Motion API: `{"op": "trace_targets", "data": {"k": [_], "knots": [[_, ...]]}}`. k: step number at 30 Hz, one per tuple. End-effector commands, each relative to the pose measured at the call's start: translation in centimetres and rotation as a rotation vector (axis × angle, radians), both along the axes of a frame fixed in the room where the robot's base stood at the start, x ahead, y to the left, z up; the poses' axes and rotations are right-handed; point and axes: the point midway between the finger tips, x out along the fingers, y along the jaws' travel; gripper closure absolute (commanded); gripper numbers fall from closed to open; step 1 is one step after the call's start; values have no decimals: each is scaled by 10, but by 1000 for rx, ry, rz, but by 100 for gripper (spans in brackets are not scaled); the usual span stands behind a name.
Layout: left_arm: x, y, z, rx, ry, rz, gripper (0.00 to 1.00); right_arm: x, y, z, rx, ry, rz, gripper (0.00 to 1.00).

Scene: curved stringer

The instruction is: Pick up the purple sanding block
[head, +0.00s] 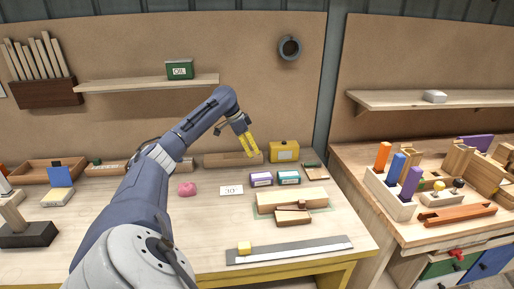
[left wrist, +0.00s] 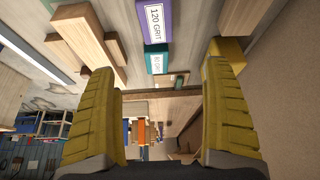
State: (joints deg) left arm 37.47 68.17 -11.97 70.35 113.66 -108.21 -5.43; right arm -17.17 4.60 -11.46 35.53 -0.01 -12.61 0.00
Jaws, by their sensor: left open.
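The purple sanding block (head: 261,179) lies on the left workbench, just left of a teal block (head: 288,177). In the left wrist view the purple block (left wrist: 154,20) is at the top middle, labelled "120 GRIT", with the teal block (left wrist: 158,58) just below it. My left gripper (head: 253,154) has yellow fingers and hangs above the bench, up and slightly left of the purple block, apart from it. In the left wrist view its two fingers (left wrist: 160,85) are wide apart with nothing between them. My right gripper is not in view.
A yellow box (head: 284,151) stands behind the blocks. A pale wooden piece with a smaller brown one (head: 292,217) lies in front. A "30" card (head: 231,190) and a pink lump (head: 187,189) lie to the left. A long metal rule (head: 300,249) runs along the front.

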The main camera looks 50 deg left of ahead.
Motion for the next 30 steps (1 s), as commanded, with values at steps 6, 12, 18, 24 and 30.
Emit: {"op": "trace_targets", "data": {"k": [6,12,18,24,30], "knots": [[-16,11,-2,2,43,0,16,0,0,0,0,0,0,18],[-6,5,-31,0,45,-1,16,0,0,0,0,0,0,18],[6,-2,-64,0,45,0,16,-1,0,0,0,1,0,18],[16,-7,-92,1,44,0,16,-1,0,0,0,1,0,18],[22,-10,-106,2,43,1,16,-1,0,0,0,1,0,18]]}}
